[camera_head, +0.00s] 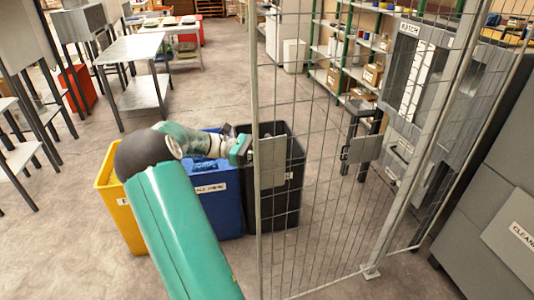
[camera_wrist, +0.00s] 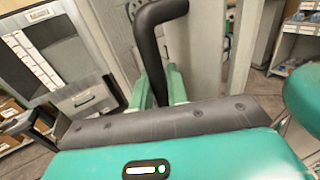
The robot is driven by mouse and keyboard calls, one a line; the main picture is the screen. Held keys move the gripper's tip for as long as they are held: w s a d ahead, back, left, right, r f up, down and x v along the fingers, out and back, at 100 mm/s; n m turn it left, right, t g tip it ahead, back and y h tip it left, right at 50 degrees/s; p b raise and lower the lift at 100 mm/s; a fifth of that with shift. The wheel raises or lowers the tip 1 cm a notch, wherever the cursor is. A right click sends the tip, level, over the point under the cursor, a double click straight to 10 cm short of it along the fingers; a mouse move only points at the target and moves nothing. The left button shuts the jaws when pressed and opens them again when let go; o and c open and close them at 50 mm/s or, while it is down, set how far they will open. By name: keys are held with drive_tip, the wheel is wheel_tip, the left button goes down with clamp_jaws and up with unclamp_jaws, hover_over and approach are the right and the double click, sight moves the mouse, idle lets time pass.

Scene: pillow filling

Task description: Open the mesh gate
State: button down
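The mesh gate (camera_head: 325,170) is a tall wire panel at the centre right of the head view, with a pale upright post along its left edge. A grey plate (camera_head: 272,163) sits on that post. My gripper (camera_head: 240,150) is at the post beside this plate; its fingertips are hidden there. In the wrist view, a dark bent bar handle (camera_wrist: 152,50) rises between the two green fingers of my gripper (camera_wrist: 158,82). The fingers are close together on both sides of the bar and appear shut on it.
Yellow (camera_head: 115,205), blue (camera_head: 212,195) and black bins (camera_head: 285,200) stand under my arm, left of and behind the gate. A grey cabinet (camera_head: 490,190) is at the right. Tables (camera_head: 135,48) and shelves (camera_head: 335,50) stand farther back. Floor at lower left is clear.

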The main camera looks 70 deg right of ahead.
drive_tip(key=c, duration=1.4)
unclamp_jaws()
drive_tip(key=w+a, duration=0.1)
drive_tip(key=w, duration=1.2)
drive_tip(key=shift+w+a, duration=0.35)
drive_tip(key=shift+a, duration=0.05)
drive_tip(key=shift+a+r, duration=0.1)
